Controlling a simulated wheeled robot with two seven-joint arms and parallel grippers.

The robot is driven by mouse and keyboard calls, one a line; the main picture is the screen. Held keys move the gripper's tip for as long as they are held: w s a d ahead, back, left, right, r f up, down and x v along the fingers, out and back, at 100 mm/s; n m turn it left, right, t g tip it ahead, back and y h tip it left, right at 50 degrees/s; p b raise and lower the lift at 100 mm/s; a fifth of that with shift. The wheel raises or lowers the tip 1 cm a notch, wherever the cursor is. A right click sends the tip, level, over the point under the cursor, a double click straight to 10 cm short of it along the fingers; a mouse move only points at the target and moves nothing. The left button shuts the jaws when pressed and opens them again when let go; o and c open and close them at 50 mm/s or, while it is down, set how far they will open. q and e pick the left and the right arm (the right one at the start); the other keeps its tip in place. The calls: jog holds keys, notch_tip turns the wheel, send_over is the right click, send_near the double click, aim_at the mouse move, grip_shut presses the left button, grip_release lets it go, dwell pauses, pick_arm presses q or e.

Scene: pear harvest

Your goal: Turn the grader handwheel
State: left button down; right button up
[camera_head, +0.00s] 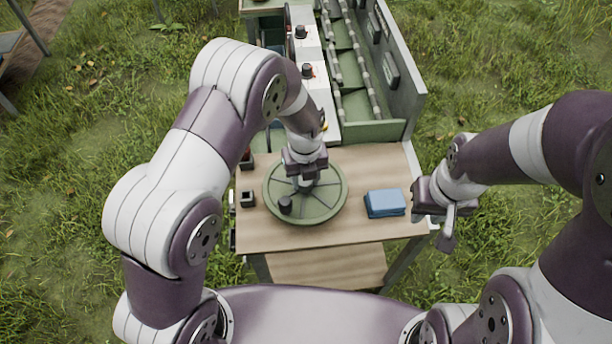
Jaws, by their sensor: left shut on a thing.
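The grader handwheel (274,203) is a green spoked disc lying flat on the wooden table of the grader. A dark knob (285,204) stands up at its front left rim. My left gripper (306,180) points down over the wheel, right of and behind that knob. It is shut on a part of the wheel, but its own body hides exactly what lies between the fingers. My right gripper (447,222) hangs off the table's right edge, apart from the wheel, with its fingers pointing down; its opening is not clear.
A folded blue cloth (385,203) lies right of the wheel on the wooden table (350,235). Small dark blocks (247,199) sit at the table's left edge. Behind stands the green grader channel (375,131), with a white panel of dark knobs (308,71). Grass surrounds it.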

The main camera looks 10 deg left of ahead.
pick_arm(q)
jog(key=shift+w+r, duration=0.2)
jog(key=c, duration=0.9)
grip_release()
jog(key=shift+o, duration=1.4)
jog(key=shift+s+f, duration=0.1)
jog(key=shift+s, duration=0.05)
jog(key=shift+r, duration=0.4)
notch_tip(320, 180, up, 12)
jog(key=b, duration=0.2)
